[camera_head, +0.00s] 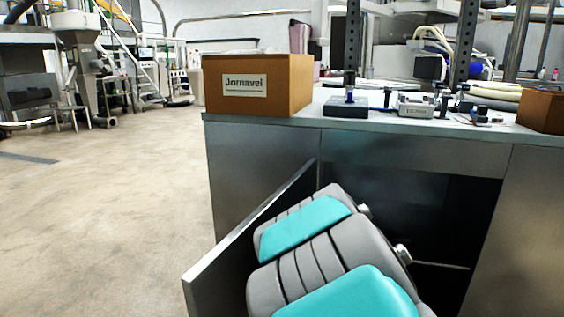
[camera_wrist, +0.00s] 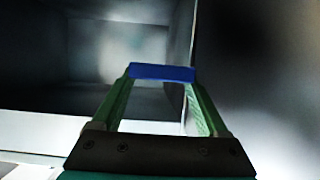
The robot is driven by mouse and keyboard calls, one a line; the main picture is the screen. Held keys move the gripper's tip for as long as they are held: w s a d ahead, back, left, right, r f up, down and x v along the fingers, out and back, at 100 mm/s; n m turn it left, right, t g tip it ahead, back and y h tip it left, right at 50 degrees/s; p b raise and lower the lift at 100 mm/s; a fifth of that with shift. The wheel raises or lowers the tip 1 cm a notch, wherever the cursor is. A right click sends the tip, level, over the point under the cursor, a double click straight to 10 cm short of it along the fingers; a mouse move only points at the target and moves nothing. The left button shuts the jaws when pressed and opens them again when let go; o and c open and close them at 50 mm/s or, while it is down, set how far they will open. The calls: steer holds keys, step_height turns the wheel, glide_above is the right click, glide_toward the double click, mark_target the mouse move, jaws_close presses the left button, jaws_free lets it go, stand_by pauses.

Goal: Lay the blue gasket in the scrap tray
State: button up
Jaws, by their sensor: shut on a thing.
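My gripper (camera_wrist: 161,78) shows in the wrist view, its two green fingers shut on the blue gasket (camera_wrist: 160,72). The gasket is a flat blue bar spanning the fingertips. Beyond it is a dim, grey, box-like interior. In the head view my arm reaches into the dark open cabinet (camera_head: 455,215) under the counter; the gripper and gasket are hidden there. I cannot pick out the scrap tray for certain in either view.
An open cabinet door (camera_head: 215,272) stands left of my arm. The counter top (camera_head: 330,118) carries a brown box (camera_head: 257,85) labelled Jarnavel, a dark block (camera_head: 346,107), a grey device (camera_head: 416,106) and another brown box (camera_head: 541,112). Clear floor (camera_head: 110,210) lies left.

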step_height(320, 180, down, 19)
steer(key=n+y, duration=0.2)
steer(key=y, duration=0.1)
steer(key=shift+d+r+n, duration=0.2)
steer(key=shift+d+n, duration=0.2)
steer(key=shift+d, duration=0.05)
